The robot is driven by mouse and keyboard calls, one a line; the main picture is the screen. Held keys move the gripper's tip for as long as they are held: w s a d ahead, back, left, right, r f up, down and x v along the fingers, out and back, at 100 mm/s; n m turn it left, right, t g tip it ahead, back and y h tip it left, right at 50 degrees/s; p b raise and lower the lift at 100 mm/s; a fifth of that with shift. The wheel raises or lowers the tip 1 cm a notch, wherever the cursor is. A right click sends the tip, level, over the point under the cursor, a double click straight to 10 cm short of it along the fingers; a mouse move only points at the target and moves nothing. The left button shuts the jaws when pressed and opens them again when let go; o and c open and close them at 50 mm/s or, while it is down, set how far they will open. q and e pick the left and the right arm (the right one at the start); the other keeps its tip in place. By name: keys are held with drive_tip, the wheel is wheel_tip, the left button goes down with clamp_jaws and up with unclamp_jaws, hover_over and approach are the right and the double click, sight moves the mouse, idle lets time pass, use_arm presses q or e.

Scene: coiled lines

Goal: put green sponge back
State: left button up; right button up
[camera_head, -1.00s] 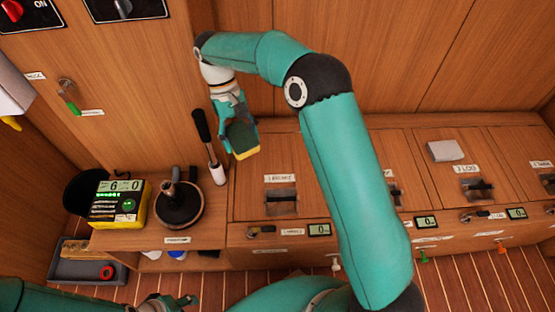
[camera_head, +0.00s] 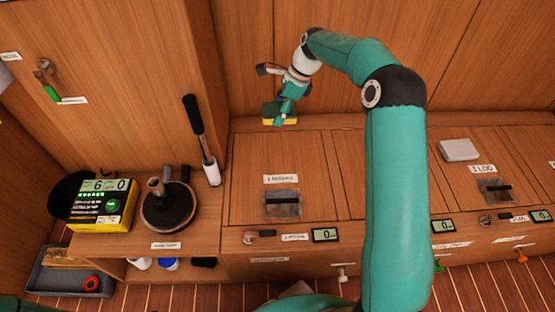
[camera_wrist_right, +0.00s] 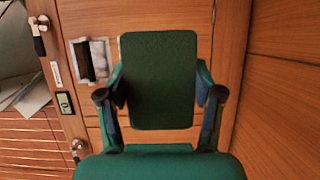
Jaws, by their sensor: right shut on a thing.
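The sponge (camera_head: 279,114) has a dark green top and a yellow underside. My right gripper (camera_head: 286,103) is shut on it and holds it near the back wall, over the rear of the wooden counter. In the right wrist view the sponge's green face (camera_wrist_right: 160,80) fills the middle, with the fingertips of my right gripper (camera_wrist_right: 160,96) on its two sides. I cannot tell whether its underside touches the counter. My left gripper is not in view.
A black round-based tool (camera_head: 168,205), a yellow-black device (camera_head: 103,205) and a brush in a white holder (camera_head: 213,173) stand on the left shelf. A grey tray (camera_head: 70,283) sits low left. A grey pad (camera_head: 459,150) lies on the right counter. The lidded counter (camera_head: 285,150) is mostly clear.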

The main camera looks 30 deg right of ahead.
sight(275, 158)
wheel_tip(275, 158, down, 19)
drive_tip(key=b, duration=0.6)
drive_tip(key=shift+f, duration=0.1)
drive_tip(key=o, duration=1.1)
drive_tip(key=p+v, duration=0.3)
drive_tip(key=v, duration=0.9)
drive_tip(key=shift+p, duration=0.35)
drive_tip(key=shift+a, duration=0.1)
drive_tip(key=shift+r, duration=0.25)
